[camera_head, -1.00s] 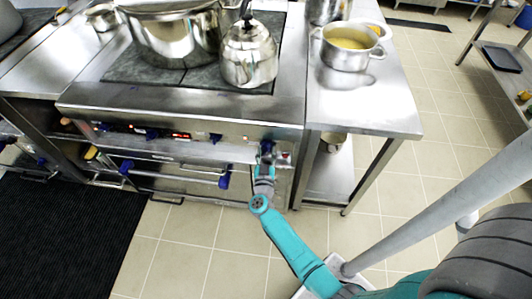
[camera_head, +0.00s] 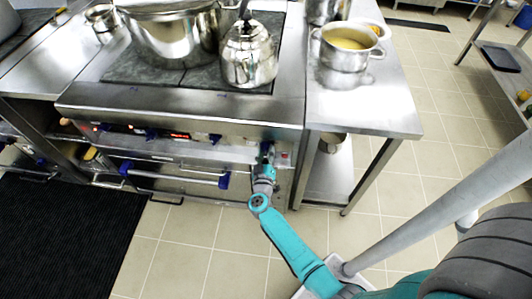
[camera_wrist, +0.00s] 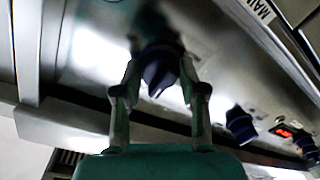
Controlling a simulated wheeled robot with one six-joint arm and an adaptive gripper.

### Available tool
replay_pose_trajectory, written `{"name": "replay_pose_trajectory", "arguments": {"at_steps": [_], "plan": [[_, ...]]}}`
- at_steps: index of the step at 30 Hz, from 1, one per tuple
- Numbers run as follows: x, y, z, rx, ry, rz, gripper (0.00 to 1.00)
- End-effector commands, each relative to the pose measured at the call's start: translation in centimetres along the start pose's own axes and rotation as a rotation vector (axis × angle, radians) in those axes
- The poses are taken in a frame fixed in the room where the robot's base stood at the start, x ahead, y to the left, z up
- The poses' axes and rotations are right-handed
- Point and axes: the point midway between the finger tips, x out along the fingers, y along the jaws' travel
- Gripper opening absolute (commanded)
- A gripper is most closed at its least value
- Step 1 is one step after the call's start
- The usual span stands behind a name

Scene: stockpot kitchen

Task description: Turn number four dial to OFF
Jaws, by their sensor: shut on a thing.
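The dark blue dial (camera_wrist: 161,68) at the right end of the stove's front panel is between the two fingers of my gripper (camera_wrist: 160,78) in the wrist view. The fingers are shut on it from both sides, and its pointed tip shows between them. In the head view my gripper (camera_head: 266,152) is against the right end of the panel and hides most of this dial. I cannot read any OFF mark or number by it.
Other blue dials (camera_head: 216,139) sit left along the panel (camera_head: 180,150), near a red display (camera_head: 180,136). An oven handle (camera_head: 175,177) runs below. A kettle (camera_head: 248,55) and a large pot (camera_head: 172,35) stand on the stove. The tiled floor is clear in front.

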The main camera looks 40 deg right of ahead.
Motion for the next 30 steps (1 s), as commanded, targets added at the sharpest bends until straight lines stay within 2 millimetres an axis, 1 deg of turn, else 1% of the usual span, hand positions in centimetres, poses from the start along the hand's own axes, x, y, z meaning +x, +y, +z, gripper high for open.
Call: {"name": "replay_pose_trajectory", "arguments": {"at_steps": [12, 13, 14, 15, 16, 26, 30], "plan": [[-0.1, -0.1, 0.2, -0.009, -0.003, -0.002, 0.07], [-0.1, -0.1, 0.2, -0.009, -0.003, -0.002, 0.46], [-0.1, -0.1, 0.2, -0.009, -0.003, -0.002, 0.54], [-0.1, -0.1, 0.2, -0.008, -0.003, -0.002, 0.64], [-0.1, -0.1, 0.2, -0.008, -0.002, -0.001, 0.67], [-0.2, 0.0, 0.1, -0.007, -0.001, -0.001, 0.67], [-1.5, -0.1, 0.1, -0.007, -0.001, -0.001, 0.67]]}}
